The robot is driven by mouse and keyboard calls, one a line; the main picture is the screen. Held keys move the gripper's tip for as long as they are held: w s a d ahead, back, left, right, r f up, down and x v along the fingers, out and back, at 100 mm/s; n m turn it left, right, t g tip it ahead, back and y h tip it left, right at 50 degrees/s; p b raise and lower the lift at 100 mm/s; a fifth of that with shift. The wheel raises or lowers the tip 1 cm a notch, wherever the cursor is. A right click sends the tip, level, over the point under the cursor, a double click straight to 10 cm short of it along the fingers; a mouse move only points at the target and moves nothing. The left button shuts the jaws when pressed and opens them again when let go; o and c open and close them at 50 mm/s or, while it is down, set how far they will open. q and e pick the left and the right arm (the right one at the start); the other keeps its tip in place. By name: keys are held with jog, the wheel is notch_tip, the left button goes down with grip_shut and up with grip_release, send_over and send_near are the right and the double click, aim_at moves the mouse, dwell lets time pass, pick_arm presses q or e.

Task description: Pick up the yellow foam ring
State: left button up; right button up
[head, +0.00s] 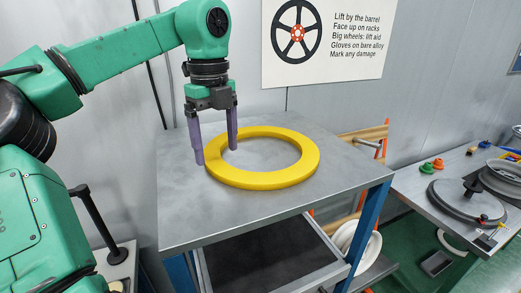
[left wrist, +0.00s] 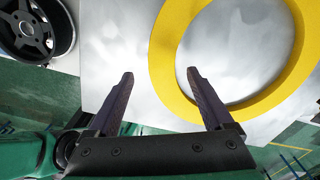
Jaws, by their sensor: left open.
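The yellow foam ring (head: 300,176) lies flat on the grey metal table (head: 210,225). My left gripper (head: 217,157) is open and points down at the ring's left side. In the head view one finger stands just outside the ring's left edge, and the other shows over the ring's back-left part. In the left wrist view the ring (left wrist: 167,65) is at the upper right. There the right finger of the gripper (left wrist: 160,78) overlaps the ring's band and the left finger is over bare table. I cannot tell whether a finger touches the ring. My right gripper is not in view.
A sign (head: 330,40) hangs on the wall behind. A second bench (head: 420,195) at the right holds dark round parts (head: 452,203) and small red and green pieces. A shelf (head: 265,262) is under the table. The table's front is clear.

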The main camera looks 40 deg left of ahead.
aim_at(221, 168)
pick_arm(q)
jog(key=f, duration=0.1)
jog(key=f+p, duration=0.1)
jog(key=f, duration=0.1)
jog(key=shift+w+d, duration=0.2)
jog(key=shift+d+f, duration=0.1)
jog(key=shift+f, duration=0.3)
jog(key=shift+s+d, duration=0.15)
jog(key=shift+s, duration=0.15)
jog(key=shift+w, duration=0.1)
grip_shut()
pick_arm(e)
jog(key=shift+w+a+r, duration=0.2)
jog(key=shift+a+r, duration=0.05)
jog(key=shift+r, duration=0.2)
jog(key=shift+w+a+r, duration=0.15)
jog(key=shift+a+r, duration=0.1)
jog(key=shift+r, duration=0.15)
